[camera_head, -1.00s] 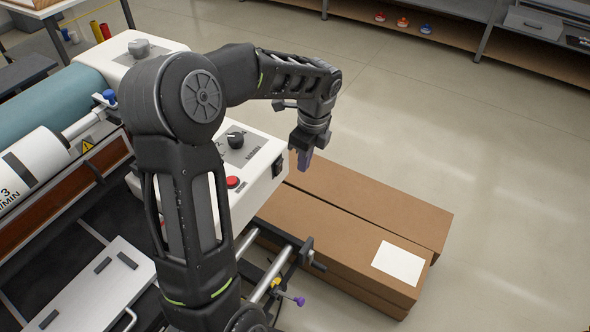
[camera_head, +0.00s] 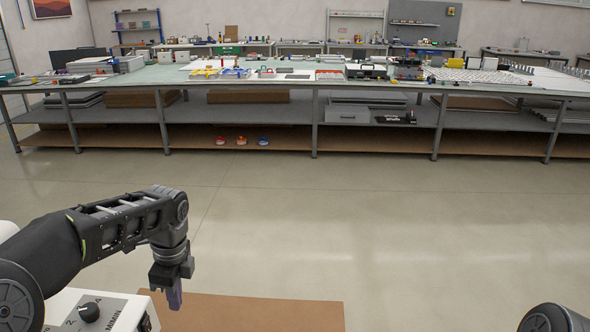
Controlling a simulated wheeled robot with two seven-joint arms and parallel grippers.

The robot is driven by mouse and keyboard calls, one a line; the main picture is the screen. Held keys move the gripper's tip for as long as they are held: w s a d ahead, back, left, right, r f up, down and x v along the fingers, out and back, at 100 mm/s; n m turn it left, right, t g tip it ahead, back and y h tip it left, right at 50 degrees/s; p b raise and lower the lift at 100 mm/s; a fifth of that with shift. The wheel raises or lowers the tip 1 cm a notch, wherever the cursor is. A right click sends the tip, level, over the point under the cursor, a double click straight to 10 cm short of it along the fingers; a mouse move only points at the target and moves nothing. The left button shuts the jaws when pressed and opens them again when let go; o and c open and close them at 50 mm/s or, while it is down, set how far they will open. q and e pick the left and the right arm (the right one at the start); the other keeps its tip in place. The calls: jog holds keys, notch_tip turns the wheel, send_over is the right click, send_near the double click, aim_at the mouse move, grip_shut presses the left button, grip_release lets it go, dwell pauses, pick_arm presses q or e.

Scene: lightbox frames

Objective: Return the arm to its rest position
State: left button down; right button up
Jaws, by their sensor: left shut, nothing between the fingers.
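My left arm comes in from the lower left, bent over at the elbow, with its forearm reaching right and its wrist hanging down. My left gripper (camera_head: 174,298) points downward, shut and empty, above or beside the brown cardboard box (camera_head: 255,312). Whether it touches the box cannot be told, but it appears clear of it. Only a dark rounded piece of my right arm shows at the bottom right corner. My right gripper is out of view.
A white machine housing with a black knob (camera_head: 89,312) stands at the lower left, close under my left arm. A long workbench (camera_head: 300,84) with many items spans the back. Three small coloured things (camera_head: 241,141) sit on its lower shelf. The floor (camera_head: 370,220) between is open.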

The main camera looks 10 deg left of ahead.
pick_arm(q)
jog(key=w+d+f+n+t+h, duration=0.2)
jog(key=w+d+f+n+t, duration=0.2)
jog(key=w+d+n, duration=0.15)
jog(key=s+d+f+n+h, duration=0.25)
jog(key=d+f+n, duration=0.55)
jog(key=d+f, duration=0.6)
jog(key=s+d+f+n+g, duration=0.1)
jog(key=s+d+f, duration=0.3)
jog(key=s+f, duration=0.4)
jog(key=s+d+f+n+g+h, duration=0.1)
jog(key=s+d+f+n, duration=0.3)
jog(key=s, duration=1.2)
notch_tip(320, 180, down, 4)
jog(key=shift+f+g, duration=0.15)
jog(key=shift+g, duration=0.45)
